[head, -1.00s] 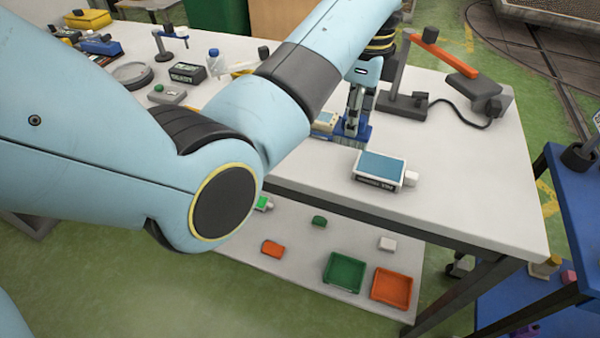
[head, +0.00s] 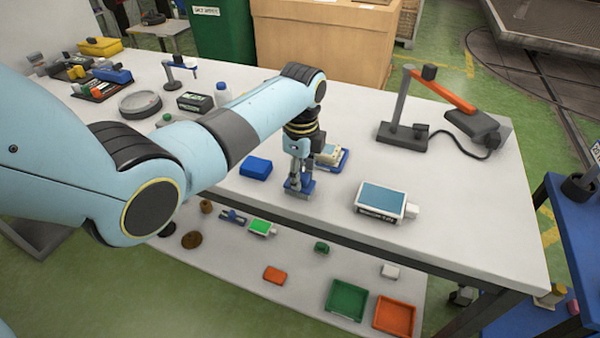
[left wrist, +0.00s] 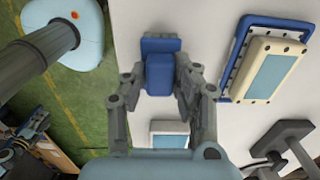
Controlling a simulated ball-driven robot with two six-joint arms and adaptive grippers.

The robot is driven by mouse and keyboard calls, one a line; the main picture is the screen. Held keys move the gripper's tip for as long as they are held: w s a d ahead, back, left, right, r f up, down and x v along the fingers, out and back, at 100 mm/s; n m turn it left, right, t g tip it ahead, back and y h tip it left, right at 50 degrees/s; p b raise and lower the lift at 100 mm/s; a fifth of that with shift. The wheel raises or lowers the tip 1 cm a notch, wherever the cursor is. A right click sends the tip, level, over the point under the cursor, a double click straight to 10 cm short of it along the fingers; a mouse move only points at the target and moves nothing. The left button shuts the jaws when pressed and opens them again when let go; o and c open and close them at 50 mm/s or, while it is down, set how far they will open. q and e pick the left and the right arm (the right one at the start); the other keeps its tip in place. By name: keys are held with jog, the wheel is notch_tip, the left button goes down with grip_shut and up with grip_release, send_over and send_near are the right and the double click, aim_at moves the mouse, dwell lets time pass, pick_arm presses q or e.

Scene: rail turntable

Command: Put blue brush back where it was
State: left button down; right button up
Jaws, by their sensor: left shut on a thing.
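The blue brush (left wrist: 160,70) is between the fingers of my left gripper in the left wrist view. Its wider blue base shows beyond the fingertips. In the head view my left gripper (head: 299,183) is shut on it, upright above the near part of the white table (head: 450,225). The brush's base (head: 299,191) is at or just above the tabletop; I cannot tell if it touches. A separate blue block (head: 256,168) lies to its left. The right gripper is not in view.
A blue tray (head: 343,160) with a cream box stands behind my gripper. A white device with a blue screen (head: 382,199) lies to the right. A lamp-like stand (head: 402,132) is farther back. The near table edge is close, above a lower shelf (head: 300,293).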

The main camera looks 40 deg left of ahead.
pick_arm(q)
jog(key=shift+f, duration=0.15)
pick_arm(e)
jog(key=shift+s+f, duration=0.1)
pick_arm(q)
jog(key=c, duration=1)
grip_release()
jog(key=shift+c, duration=0.2)
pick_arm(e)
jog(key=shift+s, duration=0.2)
pick_arm(q)
jog(key=shift+r, duration=0.45)
notch_tip(320, 180, up, 11)
jog(key=shift+r, duration=0.2)
jog(key=shift+s+d+f, duration=0.1)
